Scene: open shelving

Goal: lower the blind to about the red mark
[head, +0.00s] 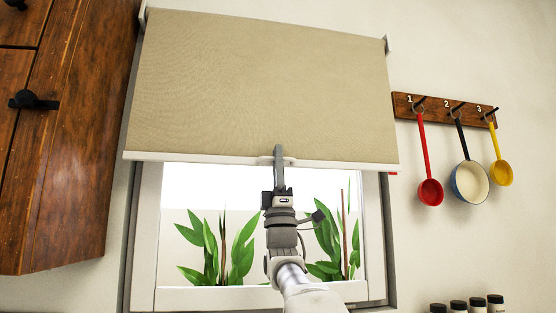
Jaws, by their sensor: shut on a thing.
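A beige roller blind (265,85) hangs over the upper part of a window, tilted in the picture. Its white bottom bar (200,157) crosses above the glass. My gripper (278,152) is in front of the middle of the bar, shut on the blind's pull tab (264,160), which is mostly hidden behind the fingers. A small red mark (393,173) shows at the right edge of the window frame, just below the right end of the bar.
A wooden cabinet (70,140) with dark knobs stands at the left. At the right, a wooden rack (440,108) holds red, blue and yellow ladles on numbered hooks. Plants (215,250) stand behind the glass. Several dark-lidded jars (478,305) are at bottom right.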

